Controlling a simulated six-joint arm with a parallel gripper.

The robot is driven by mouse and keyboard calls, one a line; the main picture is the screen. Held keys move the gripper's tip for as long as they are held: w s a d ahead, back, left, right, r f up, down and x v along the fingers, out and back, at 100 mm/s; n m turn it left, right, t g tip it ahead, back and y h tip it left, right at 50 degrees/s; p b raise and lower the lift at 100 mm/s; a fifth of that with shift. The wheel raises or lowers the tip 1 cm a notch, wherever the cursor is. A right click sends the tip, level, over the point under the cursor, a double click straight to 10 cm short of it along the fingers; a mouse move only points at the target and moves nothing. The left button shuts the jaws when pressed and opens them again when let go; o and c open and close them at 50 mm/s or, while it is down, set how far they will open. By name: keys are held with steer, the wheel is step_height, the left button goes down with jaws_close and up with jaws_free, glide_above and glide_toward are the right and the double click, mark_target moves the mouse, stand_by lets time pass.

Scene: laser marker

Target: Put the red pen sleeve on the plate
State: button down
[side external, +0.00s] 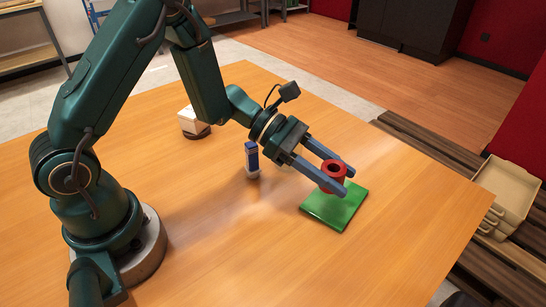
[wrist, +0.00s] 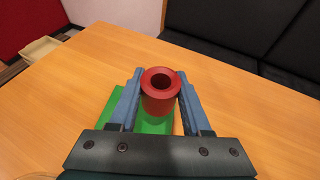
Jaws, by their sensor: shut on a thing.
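The red pen sleeve (side external: 333,171) is a short hollow cylinder with its open end up. In the wrist view the sleeve (wrist: 158,95) stands between the two blue-grey fingers of my gripper (wrist: 159,92), which are shut on it. In the side view my gripper (side external: 334,177) holds the sleeve upright over the green plate (side external: 325,211). The plate is a flat square on the table, and it also shows in the wrist view (wrist: 101,103) behind and under the fingers. The sleeve's lower end is partly hidden by a finger, so I cannot tell whether it touches the plate.
A blue and white upright object (side external: 252,160) stands on the wooden table left of my gripper. A white block on a dark round base (side external: 193,122) stands farther back. Beige trays (side external: 504,190) sit beyond the table's right edge. The table right of the plate is clear.

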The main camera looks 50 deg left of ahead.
mark_target(340, 217)
steer(key=d+f, duration=0.1)
steer(key=d, duration=0.2)
steer(key=shift+f, duration=2.35)
steer(key=shift+f, duration=0.15)
steer(key=shift+c, duration=1.8)
jaws_free()
